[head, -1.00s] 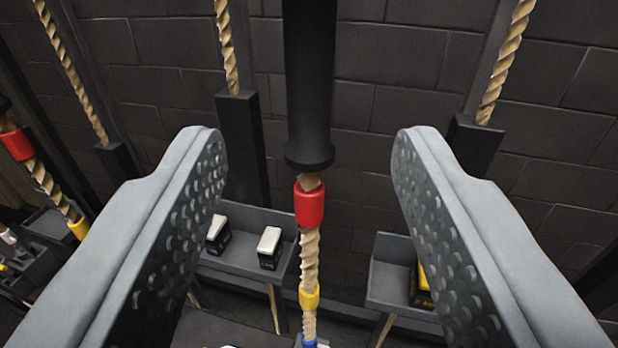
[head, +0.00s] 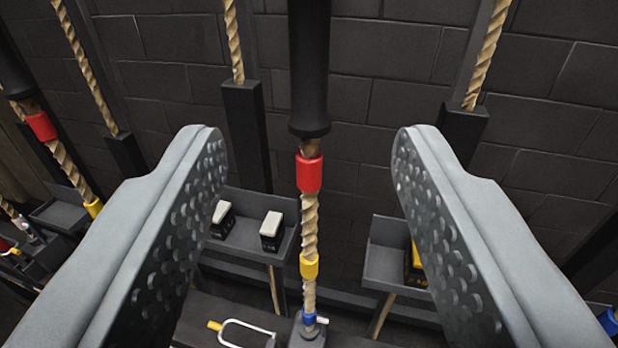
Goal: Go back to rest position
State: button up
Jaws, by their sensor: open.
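My gripper (head: 309,150) is open, with one grey studded finger at the left and one at the right of the head view. Nothing is held between the fingers. Farther off, in the gap between them, a twisted tan rope (head: 309,225) hangs below a black cylinder (head: 309,70). The rope carries a red band (head: 309,173), a yellow band (head: 309,267) and a blue band (head: 309,319). The fingers look apart from it. No cue button is clearly to be made out.
A dark brick wall (head: 380,60) stands behind. A grey tray (head: 250,246) holds two small black boxes with pale tops. Another tray (head: 385,262) at the right holds a black and yellow item (head: 415,262). More ropes hang at the sides.

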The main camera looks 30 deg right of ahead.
dwell(0.3)
jog(key=s+a+f+n+y, duration=0.2)
jog(key=s+a+f+y, duration=0.1)
jog(key=a+f, duration=0.4)
jog(key=s+a+f+n+t+y, duration=0.1)
jog(key=s+a+f, duration=0.4)
jog(key=a, duration=0.7)
jog(key=s+a+f+n+t+y, duration=0.1)
jog(key=s+a+f+n+y, duration=0.2)
jog(key=a+f+y, duration=0.3)
jog(key=s+a+f, duration=0.1)
jog(key=a+f, duration=0.2)
jog(key=shift+a+n, duration=0.35)
jog(key=shift+n, duration=0.05)
jog(key=shift+w, duration=0.1)
